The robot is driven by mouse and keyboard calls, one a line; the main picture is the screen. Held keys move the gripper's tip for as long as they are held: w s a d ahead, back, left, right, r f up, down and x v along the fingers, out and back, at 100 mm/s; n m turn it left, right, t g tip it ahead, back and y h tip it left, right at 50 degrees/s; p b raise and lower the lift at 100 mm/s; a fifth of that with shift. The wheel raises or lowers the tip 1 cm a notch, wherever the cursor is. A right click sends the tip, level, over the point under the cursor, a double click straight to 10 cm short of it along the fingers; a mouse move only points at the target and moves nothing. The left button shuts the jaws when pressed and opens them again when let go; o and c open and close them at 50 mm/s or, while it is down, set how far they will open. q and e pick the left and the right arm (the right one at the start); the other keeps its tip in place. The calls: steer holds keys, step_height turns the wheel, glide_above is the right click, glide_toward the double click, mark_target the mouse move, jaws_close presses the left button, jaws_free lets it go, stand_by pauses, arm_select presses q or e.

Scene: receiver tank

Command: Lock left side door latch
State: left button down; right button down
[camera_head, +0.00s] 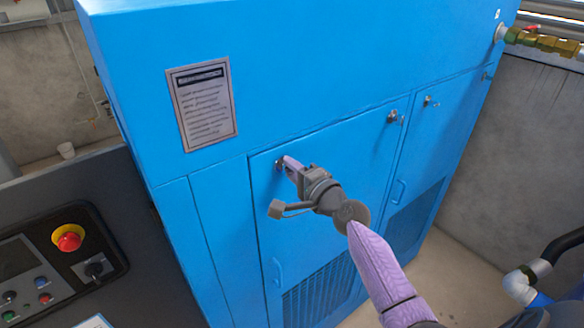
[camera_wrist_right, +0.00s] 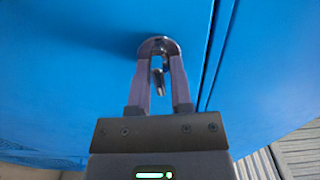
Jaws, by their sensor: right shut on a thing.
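The left latch (camera_head: 279,163) is a small metal fitting near the upper left corner of the blue side door (camera_head: 330,190). My right gripper (camera_head: 290,163) reaches it from the front right, its fingertips at the latch and partly covering it. In the right wrist view, the latch (camera_wrist_right: 158,47) shows a round metal base on the blue panel with a small key-like piece hanging from it. The two fingers of my right gripper (camera_wrist_right: 160,85) stand on either side of this piece and are closed on the latch. My left gripper is not in view.
Two more latches (camera_head: 393,117) (camera_head: 428,101) sit further right on the blue cabinet. A label plate (camera_head: 203,103) is above left. A control panel with a red button (camera_head: 68,238) stands at the lower left. Brass pipe fittings (camera_head: 540,41) project at the upper right.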

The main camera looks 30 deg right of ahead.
stand_by(0.3)
steer(key=c, duration=0.7)
jaws_free()
steer(key=shift+s, duration=0.1)
steer(key=s, duration=0.9)
steer(key=shift+s+d+b, duration=0.35)
steer(key=shift+d+b, duration=0.1)
